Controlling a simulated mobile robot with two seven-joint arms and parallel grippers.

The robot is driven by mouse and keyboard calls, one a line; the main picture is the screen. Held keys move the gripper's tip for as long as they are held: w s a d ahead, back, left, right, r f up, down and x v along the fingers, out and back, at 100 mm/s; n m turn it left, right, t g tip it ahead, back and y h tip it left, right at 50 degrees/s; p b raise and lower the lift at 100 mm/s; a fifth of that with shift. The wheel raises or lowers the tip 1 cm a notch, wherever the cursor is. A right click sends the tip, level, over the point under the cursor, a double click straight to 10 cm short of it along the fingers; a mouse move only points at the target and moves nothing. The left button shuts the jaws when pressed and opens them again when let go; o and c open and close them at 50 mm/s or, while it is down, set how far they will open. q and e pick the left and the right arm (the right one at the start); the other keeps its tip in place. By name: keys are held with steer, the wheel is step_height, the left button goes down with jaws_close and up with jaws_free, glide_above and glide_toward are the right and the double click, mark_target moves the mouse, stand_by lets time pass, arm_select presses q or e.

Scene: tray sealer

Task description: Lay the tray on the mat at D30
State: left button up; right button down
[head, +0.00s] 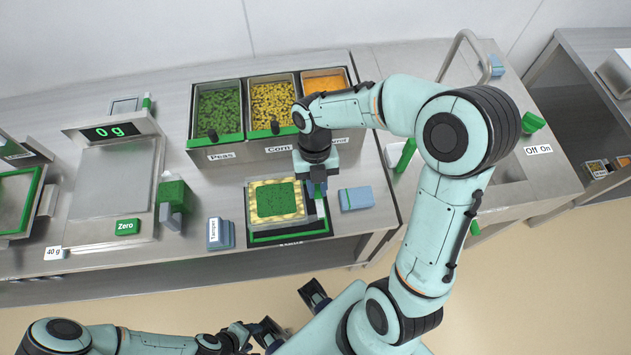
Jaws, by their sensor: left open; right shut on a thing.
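The tray (252,207) is a shallow square tray holding a yellow layer with a green square patch in its middle. It is over the dark mat with green edging (290,237) at the counter's front edge; I cannot tell whether it touches the mat. My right gripper (318,188) points down at the tray's right side and is shut on its edge; the gripper hides the contact. My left gripper (290,312) is open and empty at the bottom, in front of the counter. I cannot read a D30 mark.
Bins of peas (218,108), corn (272,103) and an orange food (323,82) stand behind the tray. A scale (115,180) is at left. A blue block (356,198) lies right of the mat, and a tamper (220,233) left of it.

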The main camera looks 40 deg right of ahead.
step_height(320, 180, down, 4)
steer(key=b, duration=0.2)
steer(key=shift+r+b, duration=0.15)
steer(key=shift+b, duration=0.2)
steer(key=shift+f+b, duration=0.5)
steer(key=shift+f, duration=0.4)
steer(key=shift+r+p, duration=0.1)
steer(key=shift+p, duration=0.35)
steer(key=c, duration=1)
jaws_free()
steer(key=c, duration=0.3)
